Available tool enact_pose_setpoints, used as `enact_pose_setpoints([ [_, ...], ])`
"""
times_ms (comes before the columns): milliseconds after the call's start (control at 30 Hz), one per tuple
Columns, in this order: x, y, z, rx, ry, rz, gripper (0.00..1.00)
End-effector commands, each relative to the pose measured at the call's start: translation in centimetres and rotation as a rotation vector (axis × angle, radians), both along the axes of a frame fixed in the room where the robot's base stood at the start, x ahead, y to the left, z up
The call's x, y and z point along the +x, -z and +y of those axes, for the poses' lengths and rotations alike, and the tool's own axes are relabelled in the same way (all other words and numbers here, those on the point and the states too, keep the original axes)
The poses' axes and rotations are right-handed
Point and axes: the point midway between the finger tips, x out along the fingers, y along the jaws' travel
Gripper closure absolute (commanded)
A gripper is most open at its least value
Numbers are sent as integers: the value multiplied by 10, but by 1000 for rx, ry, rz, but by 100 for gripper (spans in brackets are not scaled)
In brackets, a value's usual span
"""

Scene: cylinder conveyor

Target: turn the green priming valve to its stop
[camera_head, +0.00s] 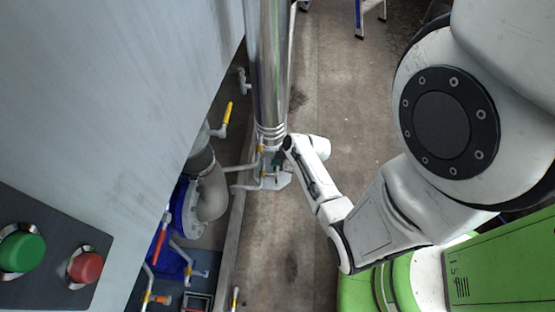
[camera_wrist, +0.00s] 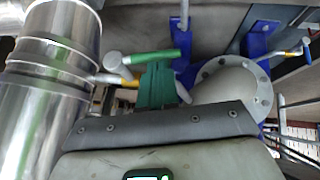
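The green priming valve shows in the wrist view as a bright green lever handle (camera_wrist: 150,57) on a grey round-ended fitting, beside the shiny metal column. My gripper's dark green fingers (camera_wrist: 158,80) rise from the wrist just below the handle and overlap it in the picture. I cannot tell whether they touch it, or whether there is a gap between them. In the head view my gripper (camera_head: 277,159) is at the foot of the column, small and dark. The valve handle cannot be made out there.
The metal column (camera_head: 268,70) stands close to my gripper. A yellow-handled valve (camera_head: 228,112), a red-handled valve (camera_head: 161,240) and a grey curved pipe (camera_head: 213,190) are to the left. A panel with green and red buttons (camera_head: 85,267) is at lower left. Open floor (camera_head: 335,90) lies right of the column.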

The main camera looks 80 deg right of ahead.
Motion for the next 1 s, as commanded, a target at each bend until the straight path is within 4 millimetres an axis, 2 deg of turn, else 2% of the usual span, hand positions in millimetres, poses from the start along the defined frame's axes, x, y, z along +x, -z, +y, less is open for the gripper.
enact_pose_setpoints([
  [33, 0, 11, 4, -39, -6, -3, 100],
  [500, 0, 43, 8, -484, -8, -39, 100],
  [1000, 0, 74, -5, -939, 4, -72, 100],
])
